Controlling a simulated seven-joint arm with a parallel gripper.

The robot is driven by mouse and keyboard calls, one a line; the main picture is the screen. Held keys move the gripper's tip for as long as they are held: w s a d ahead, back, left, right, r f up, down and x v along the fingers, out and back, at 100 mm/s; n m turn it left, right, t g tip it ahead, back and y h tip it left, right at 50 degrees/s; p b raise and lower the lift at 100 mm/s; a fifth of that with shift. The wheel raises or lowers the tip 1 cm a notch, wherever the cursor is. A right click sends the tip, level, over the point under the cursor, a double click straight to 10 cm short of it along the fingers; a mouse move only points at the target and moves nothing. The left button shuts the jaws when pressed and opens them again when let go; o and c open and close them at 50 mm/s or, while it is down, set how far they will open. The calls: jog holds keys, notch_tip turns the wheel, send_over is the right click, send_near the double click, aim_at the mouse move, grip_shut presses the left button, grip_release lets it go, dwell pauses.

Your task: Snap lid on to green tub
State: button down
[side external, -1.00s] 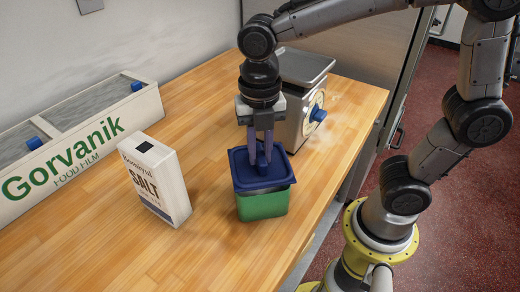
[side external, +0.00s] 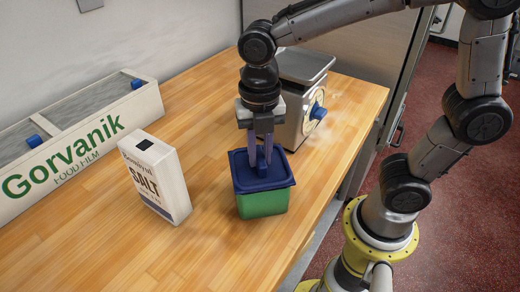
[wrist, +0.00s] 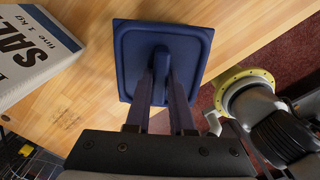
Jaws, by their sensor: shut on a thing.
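The green tub (side external: 263,206) stands upright on the wooden worktop. The dark blue square lid (side external: 282,174) lies over its top and looks about level, with its rim down against the tub's upper edge. Whether the rim is clipped all the way round cannot be told. My gripper (side external: 262,160) points straight down above the lid, shut on its raised middle knob. In the wrist view the lid (wrist: 191,42) fills the upper middle and hides the tub. The fingers close around the knob there.
A salt box (side external: 155,180) stands left of the tub, with a gap between. A kitchen scale (side external: 304,98) is close behind my gripper. A long food film box (side external: 75,140) lines the wall. The worktop's right edge (side external: 318,239) is near the tub; its front is clear.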

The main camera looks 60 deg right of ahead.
jog(key=shift+f, duration=0.5)
jog(key=c, duration=0.7)
grip_release()
notch_tip(320, 180, up, 14)
jog(key=shift+d, duration=0.15)
